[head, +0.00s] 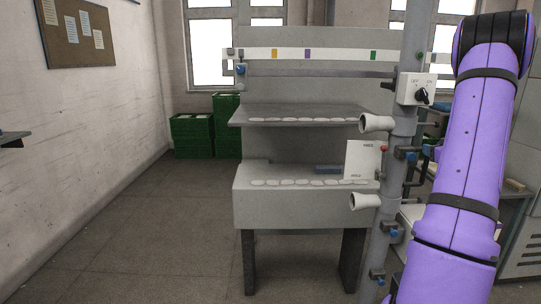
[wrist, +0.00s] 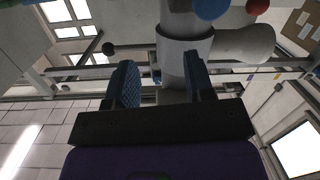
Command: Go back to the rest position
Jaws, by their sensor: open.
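My gripper (wrist: 158,64) shows in the wrist view, with two dark fingers with blue ribbed pads standing apart. Nothing is held between them. A grey post (wrist: 185,50) shows beyond the fingertips; I cannot tell how far away it is. A pale cone (wrist: 248,42) sticks out to its right, and a blue knob (wrist: 211,7) and a red knob (wrist: 256,5) are at the top edge. In the head view my purple arm rises along the right side, and my gripper is out of the picture there.
A grey shelved machine (head: 300,205) stands mid-picture in the head view. Before its right side, the upright post (head: 400,170) carries a switch box (head: 416,89) and pale cones (head: 377,123). Green crates (head: 192,136) stand behind. The floor (head: 130,240) at left is clear.

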